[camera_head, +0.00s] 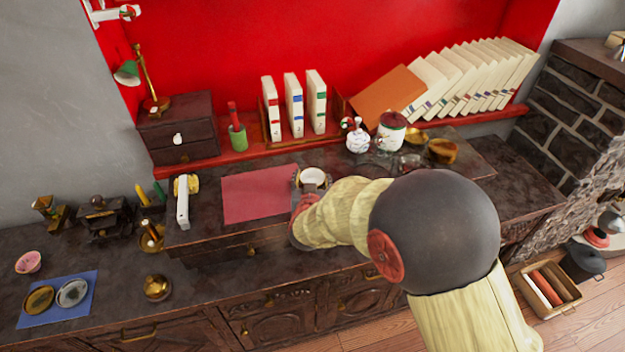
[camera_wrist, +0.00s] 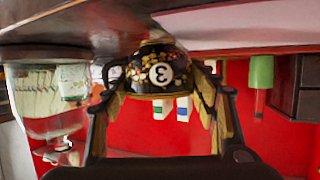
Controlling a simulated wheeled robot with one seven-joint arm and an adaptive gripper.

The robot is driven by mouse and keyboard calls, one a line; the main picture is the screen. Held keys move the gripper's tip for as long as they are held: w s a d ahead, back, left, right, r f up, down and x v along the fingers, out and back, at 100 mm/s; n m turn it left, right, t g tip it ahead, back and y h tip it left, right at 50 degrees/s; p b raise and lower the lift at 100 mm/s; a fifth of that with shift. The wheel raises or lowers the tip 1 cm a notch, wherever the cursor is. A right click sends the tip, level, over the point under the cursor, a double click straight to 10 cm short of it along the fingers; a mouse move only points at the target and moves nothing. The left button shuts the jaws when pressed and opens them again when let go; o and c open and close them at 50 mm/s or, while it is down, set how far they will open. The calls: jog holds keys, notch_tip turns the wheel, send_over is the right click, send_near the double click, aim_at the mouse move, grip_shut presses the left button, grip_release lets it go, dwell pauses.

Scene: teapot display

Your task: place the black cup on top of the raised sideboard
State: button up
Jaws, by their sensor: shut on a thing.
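The black cup (camera_head: 313,175) has a pale inside and shows upright at my gripper (camera_head: 311,183) in the head view. In the wrist view, which is upside down, the black cup (camera_wrist: 160,72) has coloured spots and a white disc with a 3. My gripper (camera_wrist: 160,88) is shut on it, with a finger on each side. The cup is over the raised sideboard (camera_head: 205,232), just right of the red mat. Its base is very close to the dark top; I cannot tell whether they touch. My arm hides part of the sideboard's front and right.
A red mat (camera_head: 262,194) covers the middle of the raised top. A white lidded jar (camera_head: 391,131), a white patterned pot (camera_head: 357,136) and glassware stand right behind the cup. White books (camera_head: 293,104) and a green cup (camera_head: 238,138) stand on the red ledge.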

jog(key=shift+f, duration=0.3)
jog(key=o, duration=1.2)
